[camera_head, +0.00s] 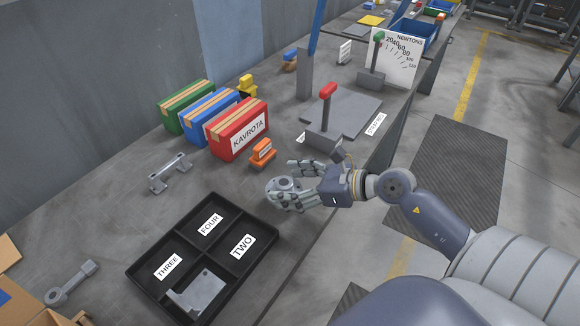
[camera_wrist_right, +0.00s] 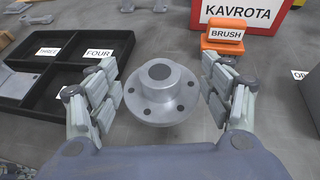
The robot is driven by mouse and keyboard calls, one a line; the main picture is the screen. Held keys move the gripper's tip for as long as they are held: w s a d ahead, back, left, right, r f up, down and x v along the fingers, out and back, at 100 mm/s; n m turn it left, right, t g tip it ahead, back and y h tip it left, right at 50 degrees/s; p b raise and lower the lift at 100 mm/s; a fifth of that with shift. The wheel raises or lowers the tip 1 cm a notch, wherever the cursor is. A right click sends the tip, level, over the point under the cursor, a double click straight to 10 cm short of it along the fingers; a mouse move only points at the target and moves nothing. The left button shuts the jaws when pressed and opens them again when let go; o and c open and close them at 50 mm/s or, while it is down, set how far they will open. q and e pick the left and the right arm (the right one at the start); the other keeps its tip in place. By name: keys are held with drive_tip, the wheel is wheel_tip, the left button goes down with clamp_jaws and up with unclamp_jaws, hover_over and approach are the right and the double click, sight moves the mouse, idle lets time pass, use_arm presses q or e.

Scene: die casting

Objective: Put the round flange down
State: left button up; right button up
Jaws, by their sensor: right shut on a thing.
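The round flange (camera_head: 283,184) is a grey metal disc with a raised hub and several bolt holes. My right gripper (camera_head: 292,184) is shut on it, with its fingers on both sides. In the right wrist view the flange (camera_wrist_right: 162,92) sits between the fingers, hub towards the camera. In the head view it is just beyond the right corner of the black tray (camera_head: 262,199), outside it. The tray's compartments are labelled THREE, FOUR and TWO; a grey bracket (camera_head: 198,293) lies in the near one. The THREE, FOUR and TWO compartments look empty. My left gripper is out of view.
An orange brush block (camera_head: 262,154) and a red KAVROTA box (camera_head: 237,130) stand behind the flange. A red-handled press (camera_head: 325,120) stands beyond my right gripper. A grey handle part (camera_head: 170,173) and a rod-like part (camera_head: 71,283) lie left of the tray.

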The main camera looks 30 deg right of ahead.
drive_tip(key=w+d, duration=0.1)
drive_tip(key=w, duration=0.1)
drive_tip(key=w+d, duration=0.2)
drive_tip(key=w, duration=0.1)
drive_tip(key=w+d, duration=0.1)
drive_tip(key=w, duration=0.2)
drive_tip(key=shift+w+d+f, duration=0.1)
drive_tip(key=shift+d+f, duration=0.1)
drive_tip(key=shift+d, duration=0.1)
drive_tip(key=shift+f+p, duration=0.3)
drive_tip(key=shift+f, duration=1.55)
drive_tip(key=shift+f, duration=0.2)
drive_tip(key=o, duration=1.6)
drive_tip(key=shift+o, duration=0.2)
